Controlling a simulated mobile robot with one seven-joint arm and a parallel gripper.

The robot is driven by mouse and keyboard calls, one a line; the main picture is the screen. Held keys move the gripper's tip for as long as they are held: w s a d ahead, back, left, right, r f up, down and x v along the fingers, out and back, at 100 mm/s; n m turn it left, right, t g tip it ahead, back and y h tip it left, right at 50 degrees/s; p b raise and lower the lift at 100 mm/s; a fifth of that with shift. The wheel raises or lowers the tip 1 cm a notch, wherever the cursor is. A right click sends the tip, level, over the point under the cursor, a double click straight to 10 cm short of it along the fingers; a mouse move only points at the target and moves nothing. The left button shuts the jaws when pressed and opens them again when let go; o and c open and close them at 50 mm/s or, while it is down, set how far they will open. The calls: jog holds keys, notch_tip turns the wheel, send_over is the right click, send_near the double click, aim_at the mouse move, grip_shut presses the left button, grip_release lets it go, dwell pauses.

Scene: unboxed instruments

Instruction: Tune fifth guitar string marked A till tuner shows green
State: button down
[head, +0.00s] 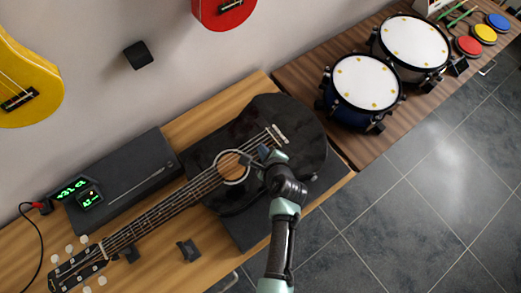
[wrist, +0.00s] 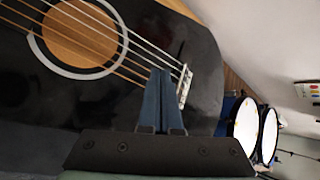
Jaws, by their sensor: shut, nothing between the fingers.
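A black acoustic guitar (head: 299,137) lies on the wooden table, its neck running to the lower left. Its headstock (head: 78,268) has white tuning pegs at the table's left end. The tuner box (head: 125,180) behind the neck shows green digits (head: 72,188) that seem to read +31 C, with a small dark display (head: 89,197) showing green marks. My gripper (head: 266,153) is over the guitar body between sound hole and bridge, far from the pegs. In the wrist view its blue fingers (wrist: 161,75) are together and empty, close to the strings; contact cannot be told.
Two drums (head: 367,82) (head: 413,42) stand on the darker table to the right, with coloured pads (head: 468,46) behind. A small black stand (head: 188,250) is in front of the neck. Yellow (head: 30,85) and red (head: 222,10) instruments hang on the wall. Tiled floor (head: 420,190) is clear.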

jog(key=shift+f, duration=0.35)
jog(key=shift+f+b, duration=0.3)
jog(key=shift+b, duration=0.05)
dwell(0.4)
jog(key=shift+r+p, duration=0.75)
jog(key=shift+p, duration=0.1)
notch_tip(320, 180, up, 5)
jog(key=p, duration=0.5)
jog(key=shift+r, duration=0.1)
